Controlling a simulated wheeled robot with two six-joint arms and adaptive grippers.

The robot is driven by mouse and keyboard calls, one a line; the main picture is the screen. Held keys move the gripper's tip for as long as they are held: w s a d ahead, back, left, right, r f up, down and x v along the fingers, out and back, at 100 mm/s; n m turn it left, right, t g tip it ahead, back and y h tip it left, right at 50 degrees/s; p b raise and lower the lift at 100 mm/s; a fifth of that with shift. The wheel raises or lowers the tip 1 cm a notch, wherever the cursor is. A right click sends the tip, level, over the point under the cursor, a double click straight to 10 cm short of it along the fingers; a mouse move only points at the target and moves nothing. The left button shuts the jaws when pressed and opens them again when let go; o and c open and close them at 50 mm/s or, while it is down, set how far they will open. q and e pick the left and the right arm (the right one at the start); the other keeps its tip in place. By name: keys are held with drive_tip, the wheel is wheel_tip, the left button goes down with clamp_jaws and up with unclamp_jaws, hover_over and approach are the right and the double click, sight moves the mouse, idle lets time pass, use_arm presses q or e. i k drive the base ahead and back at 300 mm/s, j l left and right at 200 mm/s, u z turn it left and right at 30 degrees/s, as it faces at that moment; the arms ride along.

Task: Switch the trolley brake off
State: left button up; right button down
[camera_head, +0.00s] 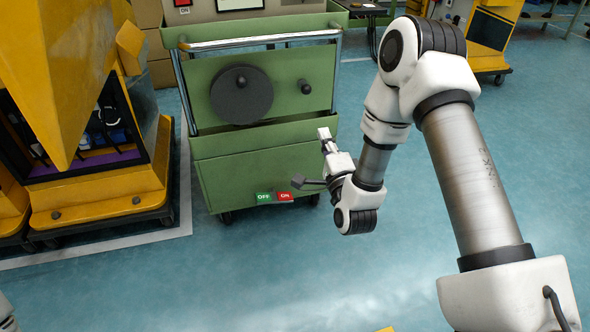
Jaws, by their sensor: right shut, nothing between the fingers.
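The green trolley (240,170) stands in the upper middle of the head view. Low on its front are a green OFF label (264,197) and, to its right, a red ON label (285,196). A dark brake lever (310,184) sticks out above and right of the ON label, its block-shaped end towards that label. Its right part is hidden by my right gripper. My right gripper (325,135) is shut and empty, in front of the trolley's lower right side, just above and right of the lever. I cannot tell whether they touch. My left gripper is not in view.
The trolley carries a dark round disc (241,94), a small dark knob (305,87) and a metal rail (260,40). A yellow machine (100,195) stands close on the left. The blue floor (250,275) in front is clear.

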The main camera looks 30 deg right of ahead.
sight(275, 197)
drive_tip(key=i+j+z, duration=0.3)
drive_tip(key=j, duration=0.35)
drive_tip(key=i+j+z, duration=0.15)
drive_tip(key=i+j, duration=0.15)
drive_tip(key=i+j+z, duration=0.15)
drive_tip(key=j, duration=0.25)
